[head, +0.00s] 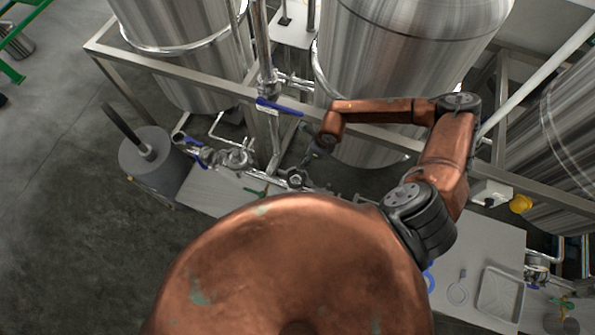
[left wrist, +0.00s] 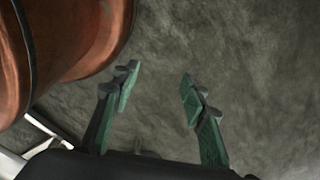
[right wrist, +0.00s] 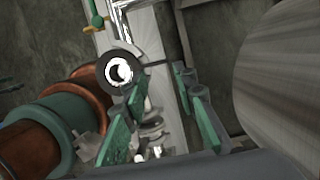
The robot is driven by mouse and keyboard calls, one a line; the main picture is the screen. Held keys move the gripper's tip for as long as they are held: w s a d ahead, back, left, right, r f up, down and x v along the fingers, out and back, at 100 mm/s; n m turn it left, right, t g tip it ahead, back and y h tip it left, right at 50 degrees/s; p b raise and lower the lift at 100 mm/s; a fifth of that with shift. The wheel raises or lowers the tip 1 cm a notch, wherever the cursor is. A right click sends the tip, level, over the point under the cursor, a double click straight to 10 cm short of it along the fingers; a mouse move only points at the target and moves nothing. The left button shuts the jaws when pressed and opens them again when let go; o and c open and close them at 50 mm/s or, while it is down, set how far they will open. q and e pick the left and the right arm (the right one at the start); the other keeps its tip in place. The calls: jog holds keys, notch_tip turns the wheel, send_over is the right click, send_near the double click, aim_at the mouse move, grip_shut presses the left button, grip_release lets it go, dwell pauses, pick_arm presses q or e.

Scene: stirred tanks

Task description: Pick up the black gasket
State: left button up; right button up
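A dark ring (right wrist: 107,72) around a bright round opening shows in the right wrist view, just beyond my right fingertips and to their left. It may be the black gasket or a pipe end; I cannot tell which. My right gripper (right wrist: 160,84) is open, with nothing visible gripped between its green fingers. In the head view my right gripper (head: 316,152) is small and hangs by the pipe fittings (head: 296,178) in front of the tanks. My left gripper (left wrist: 159,80) is open and empty above the grey floor. It is hidden in the head view.
Steel tanks (head: 395,60) and a frame rail (head: 190,82) stand close behind my right arm. A grey cylinder (head: 150,170) stands at left. On the grey table at right lie a blue ring (head: 430,279), a pale loop (head: 457,293) and a tray (head: 500,293). Open floor lies left.

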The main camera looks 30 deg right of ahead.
aim_at(299, 172)
jog(key=p+x, duration=0.1)
jog(key=x, duration=0.4)
jog(key=shift+w, duration=0.35)
jog(key=shift+c, duration=0.7)
jog(key=c, duration=0.3)
jog(key=shift+c, duration=0.3)
pick_arm(q)
jog(key=shift+r, duration=0.5)
pick_arm(e)
jog(key=shift+r, duration=0.1)
